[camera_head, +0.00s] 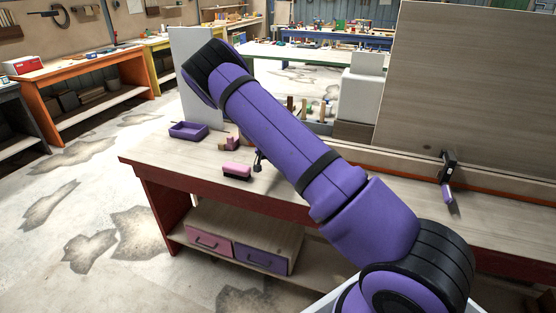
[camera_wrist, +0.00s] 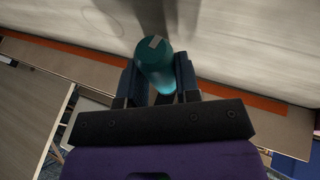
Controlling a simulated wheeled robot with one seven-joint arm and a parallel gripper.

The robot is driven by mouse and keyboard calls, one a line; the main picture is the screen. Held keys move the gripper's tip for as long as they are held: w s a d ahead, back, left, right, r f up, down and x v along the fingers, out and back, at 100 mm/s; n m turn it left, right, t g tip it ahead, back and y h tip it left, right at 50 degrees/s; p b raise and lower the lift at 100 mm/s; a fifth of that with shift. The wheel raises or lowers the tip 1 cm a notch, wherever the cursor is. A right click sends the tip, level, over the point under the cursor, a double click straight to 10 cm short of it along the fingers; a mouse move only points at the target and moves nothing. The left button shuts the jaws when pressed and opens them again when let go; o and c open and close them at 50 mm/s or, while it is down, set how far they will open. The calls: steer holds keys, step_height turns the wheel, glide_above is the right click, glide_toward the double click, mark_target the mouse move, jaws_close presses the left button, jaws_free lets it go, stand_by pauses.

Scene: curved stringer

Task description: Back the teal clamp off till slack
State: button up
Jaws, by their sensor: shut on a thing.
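The teal clamp's handle (camera_wrist: 154,60) shows in the wrist view as a rounded teal grip with a small pale patch on its end. My gripper (camera_wrist: 157,76) is shut on this handle, one dark finger on each side. The rest of the teal clamp is hidden in the wrist view. In the head view my purple arm covers my gripper and the teal clamp, so how tight the clamp sits cannot be told.
A clamp with a purple handle (camera_head: 447,192) sits at the right of the workbench (camera_head: 205,166). A pink-topped brush (camera_head: 237,170) and a purple tray (camera_head: 188,130) lie on the left part. A tall wooden panel (camera_head: 460,85) stands at the right.

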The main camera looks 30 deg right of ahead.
stand_by(0.3)
steer(key=o, duration=0.9)
steer(key=shift+r, duration=0.1)
steer(key=v, duration=1)
steer(key=shift+w+a+r, duration=0.1)
steer(key=shift+a+r, duration=0.1)
steer(key=shift+a, duration=0.05)
steer(key=shift+s+a, duration=1)
steer(key=shift+a, duration=0.3)
steer(key=shift+s+a, duration=1.05)
steer(key=shift+a, duration=0.2)
steer(key=shift+s+a, duration=1)
steer(key=shift+a, duration=0.3)
